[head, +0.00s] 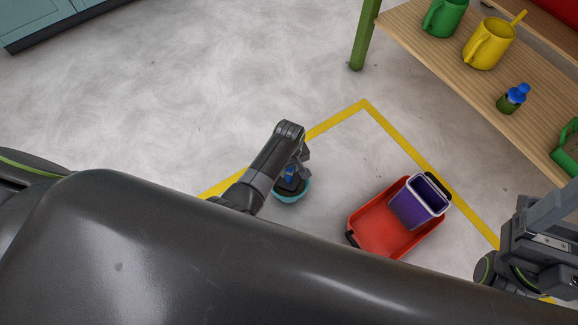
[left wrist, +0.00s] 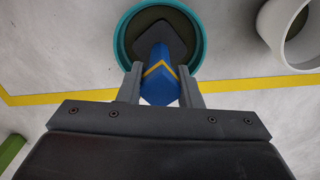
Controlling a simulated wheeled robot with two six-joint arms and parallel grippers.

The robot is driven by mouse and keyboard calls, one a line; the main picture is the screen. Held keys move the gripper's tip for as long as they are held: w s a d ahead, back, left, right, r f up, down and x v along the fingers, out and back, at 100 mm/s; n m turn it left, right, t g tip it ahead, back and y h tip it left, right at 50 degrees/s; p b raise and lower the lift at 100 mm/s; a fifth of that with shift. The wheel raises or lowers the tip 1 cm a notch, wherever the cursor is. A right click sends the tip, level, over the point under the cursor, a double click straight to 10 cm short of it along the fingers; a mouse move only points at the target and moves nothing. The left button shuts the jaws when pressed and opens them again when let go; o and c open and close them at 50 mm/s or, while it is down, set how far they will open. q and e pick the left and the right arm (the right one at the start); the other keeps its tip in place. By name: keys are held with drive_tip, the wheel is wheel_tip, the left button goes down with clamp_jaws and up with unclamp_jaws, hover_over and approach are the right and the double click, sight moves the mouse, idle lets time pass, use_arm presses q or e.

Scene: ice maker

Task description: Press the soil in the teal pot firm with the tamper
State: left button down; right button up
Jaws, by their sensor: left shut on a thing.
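The teal pot (head: 291,197) stands on the floor, partly hidden behind my left arm in the head view. In the left wrist view the teal pot (left wrist: 122,40) is seen from above, with dark soil inside. My left gripper (left wrist: 160,88) is shut on the tamper (left wrist: 158,82), which has a blue handle with a yellow band. The tamper's dark head is over or inside the pot; whether it touches the soil I cannot tell. In the head view, my left gripper (head: 296,168) is above the pot. My right arm is at the right edge, its fingers unclear.
A red tray (head: 368,216) with a purple container (head: 405,210) in it is right of the pot. A whitish round vessel (left wrist: 268,22) is near the pot. A wooden shelf (head: 455,75) holds green and yellow watering cans and a small bottle. Floor at upper left is clear.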

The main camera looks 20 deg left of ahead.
use_arm(q)
drive_tip(key=shift+f+b, duration=0.35)
drive_tip(key=shift+f, duration=0.4)
drive_tip(key=shift+r, duration=0.1)
wheel_tip(320, 180, up, 4)
drive_tip(key=p, duration=0.5)
drive_tip(key=shift+r, duration=0.2)
drive_tip(key=shift+f, duration=0.2)
drive_tip(key=shift+f+b, duration=1.5)
drive_tip(key=shift+f, duration=0.6)
drive_tip(key=shift+r, duration=0.1)
